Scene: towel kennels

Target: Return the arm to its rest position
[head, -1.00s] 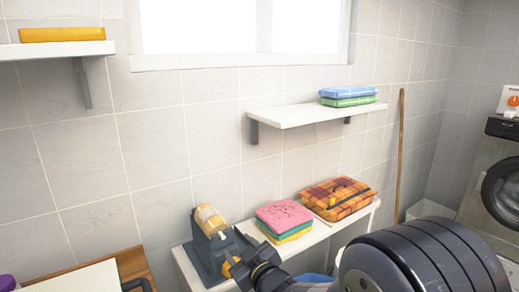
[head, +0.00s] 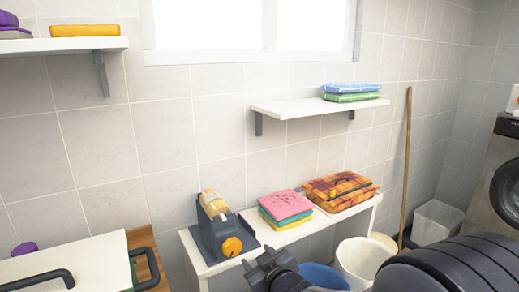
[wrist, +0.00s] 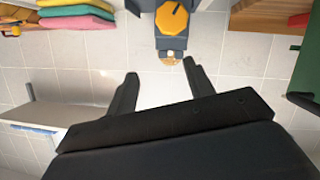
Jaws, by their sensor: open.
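My gripper (wrist: 160,88) is open and empty in the wrist view, its two dark fingers apart with only the tiled wall between and beyond them. In the head view my dark arm reaches in from the lower right, and its end (head: 265,268) is in front of the low white bench (head: 222,264). The fingertips are hard to make out there. The gripper is apart from the grey device with an orange knob (head: 231,246), which also shows at the top of the wrist view (wrist: 172,18).
Folded pink, green and yellow towels (head: 286,206) and an orange plaid bundle (head: 340,191) lie on the bench. A wall shelf (head: 290,109) holds blue and green towels. A white bin (head: 362,262) and a blue one (head: 322,276) stand low. A broom handle (head: 407,150) leans right.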

